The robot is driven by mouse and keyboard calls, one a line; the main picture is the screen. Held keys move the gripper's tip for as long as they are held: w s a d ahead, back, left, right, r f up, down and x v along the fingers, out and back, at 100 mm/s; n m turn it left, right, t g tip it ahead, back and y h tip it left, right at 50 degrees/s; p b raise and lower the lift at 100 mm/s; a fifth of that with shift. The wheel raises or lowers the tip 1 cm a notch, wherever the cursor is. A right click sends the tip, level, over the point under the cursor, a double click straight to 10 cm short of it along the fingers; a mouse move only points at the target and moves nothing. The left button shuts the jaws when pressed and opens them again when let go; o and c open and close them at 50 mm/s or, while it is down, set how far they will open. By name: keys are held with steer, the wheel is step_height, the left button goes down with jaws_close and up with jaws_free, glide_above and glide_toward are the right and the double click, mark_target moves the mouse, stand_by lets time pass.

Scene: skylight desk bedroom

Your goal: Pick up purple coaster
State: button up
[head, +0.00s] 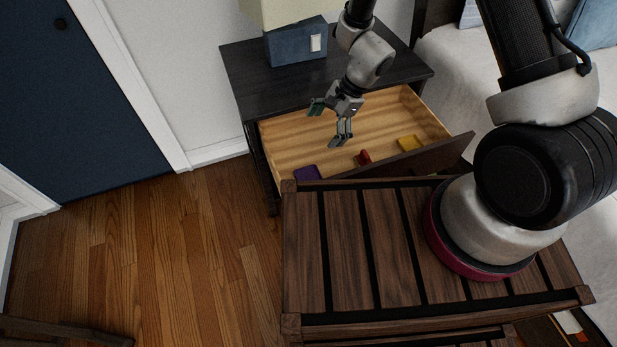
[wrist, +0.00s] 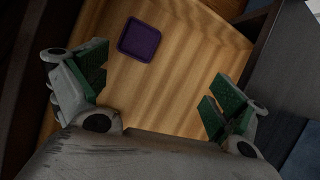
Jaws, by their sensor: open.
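The purple coaster (head: 307,173) lies flat in the open drawer, near its front left corner in the head view. In the wrist view the coaster (wrist: 140,40) is a dark purple rounded square on the wood drawer bottom, toward the top and left of centre. My gripper (head: 328,124) is open and empty above the drawer. Its fingers, with green pads, show in the wrist view (wrist: 158,88) on either side, apart from the coaster. The coaster is beyond the fingertips, nearer the left finger.
The open drawer (head: 290,137) also holds a red object (head: 363,157) and a yellow object (head: 409,143). The dark nightstand (head: 248,72) bears a blue-based lamp (head: 295,45). A slatted wooden surface (head: 345,250) stands close in front of the drawer. A bed (head: 450,75) is at right.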

steer(key=m, duration=0.2)
glide_toward(310, 174)
steer(key=shift+s+a+f+g+h, duration=0.15)
steer(key=shift+s+a+g+h, duration=0.15)
steer(key=shift+s+a+h, duration=0.2)
steer(key=x, duration=0.7)
steer(key=shift+s+a, duration=0.1)
steer(key=shift+a, duration=0.35)
steer(key=shift+c, duration=0.4)
steer(key=c, duration=1)
